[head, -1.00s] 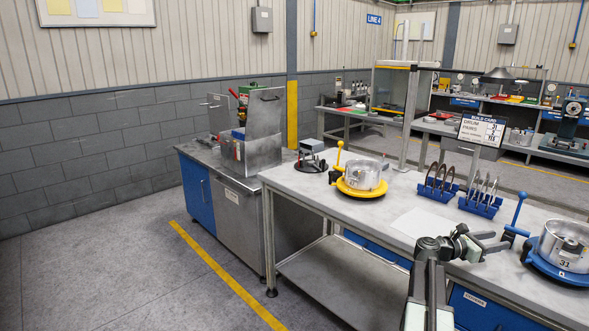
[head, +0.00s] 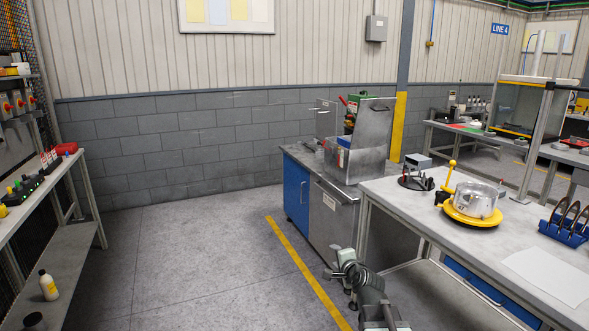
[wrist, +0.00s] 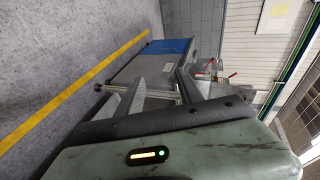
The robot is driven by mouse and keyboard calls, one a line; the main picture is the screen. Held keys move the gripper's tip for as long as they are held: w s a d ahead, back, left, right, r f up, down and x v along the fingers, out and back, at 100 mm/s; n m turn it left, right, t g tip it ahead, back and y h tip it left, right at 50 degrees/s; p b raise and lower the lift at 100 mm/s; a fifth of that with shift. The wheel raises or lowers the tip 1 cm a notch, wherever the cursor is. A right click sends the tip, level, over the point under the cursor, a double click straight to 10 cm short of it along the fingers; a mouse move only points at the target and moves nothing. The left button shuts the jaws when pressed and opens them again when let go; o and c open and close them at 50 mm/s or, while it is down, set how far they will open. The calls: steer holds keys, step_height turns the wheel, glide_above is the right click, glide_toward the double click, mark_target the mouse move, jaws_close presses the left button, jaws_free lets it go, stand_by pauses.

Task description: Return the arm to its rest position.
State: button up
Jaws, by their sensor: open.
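My arm (head: 368,290) reaches up from the bottom of the head view, over the floor by the yellow line and left of the near workbench. It is bent, and its end is seen from behind, so the fingers are hard to make out there. In the wrist view my gripper (wrist: 160,84) shows two grey fingers spread apart, with nothing between them. They point toward the blue and steel cabinet, clear of it.
A shelf unit (head: 70,170) stands at left. Floor (head: 190,260) between is clear.

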steer(key=s+a+f+n+g, duration=0.3)
steer(key=s+f+n, duration=0.1)
steer(key=s+f, duration=0.15)
steer(key=s+d+f+n+g+h, duration=0.1)
steer(key=s+d+f+n+g, duration=0.15)
steer(key=s, duration=0.35)
steer(key=s+d+f+n+g+h, duration=0.1)
steer(key=s+f+n+g, duration=0.3)
steer(key=s, duration=0.2)
steer(key=s+d+f+n+g+h, duration=0.1)
steer(key=s+d+f+n+g, duration=0.2)
steer(key=s, duration=0.4)
step_height(320, 180, up, 12)
steer(key=a+g+p, duration=0.1)
steer(key=p, duration=1.1)
steer(key=shift+s+n, duration=0.15)
steer(key=shift+n, duration=0.3)
steer(key=shift+a, duration=0.1)
steer(key=shift+c, duration=0.7)
